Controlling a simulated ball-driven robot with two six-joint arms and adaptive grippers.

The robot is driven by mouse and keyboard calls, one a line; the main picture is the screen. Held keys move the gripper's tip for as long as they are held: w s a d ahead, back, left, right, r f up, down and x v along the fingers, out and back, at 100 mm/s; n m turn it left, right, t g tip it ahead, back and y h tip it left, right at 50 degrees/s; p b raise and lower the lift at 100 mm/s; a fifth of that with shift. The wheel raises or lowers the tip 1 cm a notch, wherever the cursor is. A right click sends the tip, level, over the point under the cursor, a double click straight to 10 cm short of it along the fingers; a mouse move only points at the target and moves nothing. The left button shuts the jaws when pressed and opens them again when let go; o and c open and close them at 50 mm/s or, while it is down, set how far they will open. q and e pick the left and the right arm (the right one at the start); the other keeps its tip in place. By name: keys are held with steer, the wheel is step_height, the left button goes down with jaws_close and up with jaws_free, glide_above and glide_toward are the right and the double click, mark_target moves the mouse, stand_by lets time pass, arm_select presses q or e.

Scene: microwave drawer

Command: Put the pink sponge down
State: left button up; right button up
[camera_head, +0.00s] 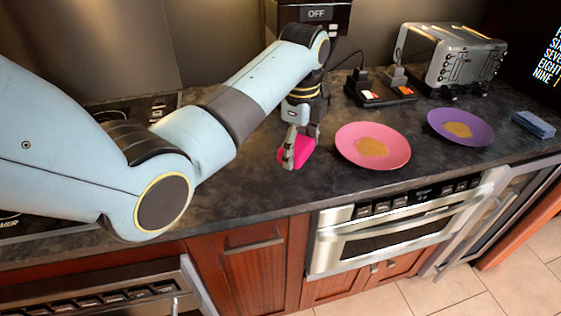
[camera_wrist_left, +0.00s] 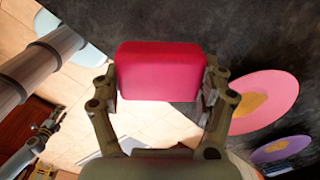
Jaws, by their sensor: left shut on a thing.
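The pink sponge (camera_head: 303,153) is between the fingers of my left gripper (camera_head: 297,146), over the dark counter, left of the pink plate. In the left wrist view the sponge (camera_wrist_left: 160,71) fills the space between the two fingers of my left gripper (camera_wrist_left: 160,88), which is shut on it. In the head view the gripper partly hides the sponge. I cannot tell whether the sponge touches the counter.
A pink plate (camera_head: 349,145) and a purple plate (camera_head: 479,133), each with a brown patch, lie to the right on the counter (camera_head: 247,184). The microwave drawer (camera_head: 400,224) is below the edge.

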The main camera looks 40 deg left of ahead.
mark_target(280, 177)
arm_select(q)
steer(key=a+f, duration=0.1)
steer(key=s+a+f, duration=0.1)
steer(key=a, duration=0.1)
steer(key=shift+s+p, duration=0.15)
steer(key=shift+p, duration=0.2)
steer(key=shift+s+a+f, duration=0.2)
steer(key=shift+a+f, duration=0.1)
steer(key=shift+f, duration=0.15)
step_height(280, 177, down, 4)
steer(key=shift+r, duration=0.25)
steer(key=shift+f, duration=0.15)
steer(key=o, duration=0.6)
steer(key=shift+f, duration=0.1)
steer(key=o, duration=0.4)
steer(key=shift+o, duration=0.2)
arm_select(e)
steer(key=shift+w+d+r, duration=0.15)
steer(key=shift+w+r, duration=0.55)
steer(key=shift+r, duration=0.05)
